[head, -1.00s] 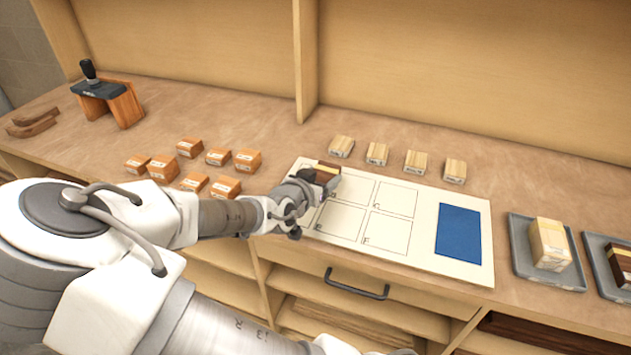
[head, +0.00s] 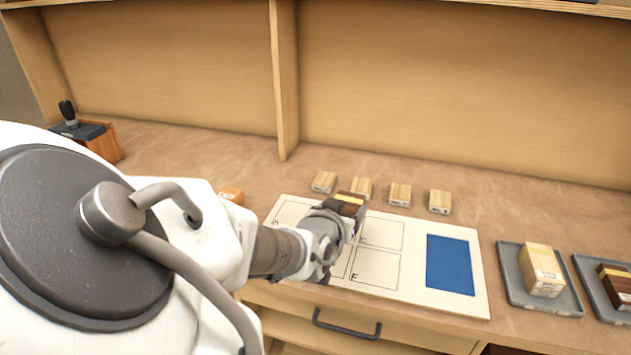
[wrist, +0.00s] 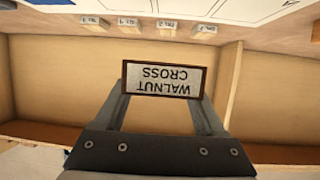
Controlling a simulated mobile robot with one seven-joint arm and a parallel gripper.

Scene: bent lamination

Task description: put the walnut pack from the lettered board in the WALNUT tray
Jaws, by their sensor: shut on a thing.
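My gripper (head: 345,211) is shut on the walnut pack (head: 353,198), a small block with dark brown and pale layers. In the wrist view the pack's label (wrist: 163,82) reads WALNUT CROSS, upside down, between the two fingers. The pack is over the back part of the lettered board (head: 408,292); my wrist hides part of the board. Two grey trays stand at the right: one (head: 515,291) holds a pale block (head: 541,270), the other (head: 597,295) a dark brown block (head: 617,285). No tray lettering is readable.
Several small pale blocks (head: 400,194) stand in a row behind the board. A blue patch (head: 450,265) covers the board's right part. An upright divider (head: 285,85) stands behind the worktop. An orange block (head: 231,194) shows beside my arm.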

